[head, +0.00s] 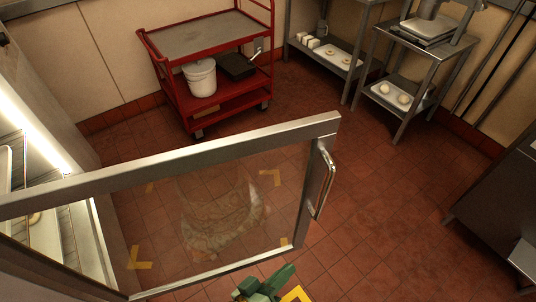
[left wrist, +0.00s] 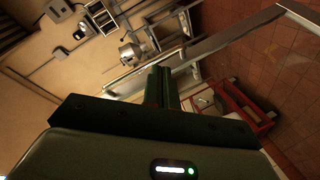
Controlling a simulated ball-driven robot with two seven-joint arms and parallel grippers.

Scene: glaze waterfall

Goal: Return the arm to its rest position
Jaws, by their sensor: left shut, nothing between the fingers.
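My left gripper (head: 264,287) shows at the bottom edge of the head view, as dark green fingers in front of the red tiled floor. The fingers are shut with nothing between them. In the left wrist view the closed fingers (left wrist: 162,88) point away from the camera, toward the room. The gripper is just below and apart from the handle of the glass door, touching nothing that I can see. Most of the left arm is out of the head view. My right gripper is not in view.
An open glass door (head: 330,124) with a metal frame and handle (head: 322,182) stands close to the gripper. A lit cabinet (head: 32,130) is at left. A red cart (head: 205,35) with a white bucket (head: 200,78) and steel tables (head: 432,45) stand behind.

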